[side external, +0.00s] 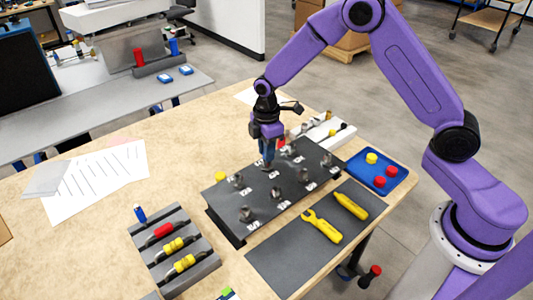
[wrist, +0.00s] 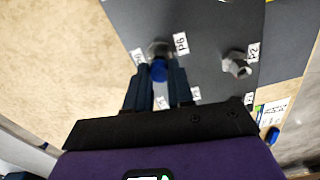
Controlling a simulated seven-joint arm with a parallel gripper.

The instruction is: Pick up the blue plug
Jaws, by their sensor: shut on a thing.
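The blue plug (wrist: 158,70) is between my fingertips in the wrist view, with its round blue end showing. My gripper (wrist: 158,82) is shut on it. A grey metal fitting (wrist: 160,48) on the dark panel lies right at the plug's far end, beside a white label; I cannot tell whether the plug is seated in it or just above it. In the side view my gripper (side external: 268,163) points down at the back part of the dark panel (side external: 222,200), and its fingers hide the plug.
Several metal fittings with white labels stand on the panel. A blue tray (side external: 359,178) with red and yellow caps is to the right. A grey mat (side external: 292,257) holds yellow tools in front.

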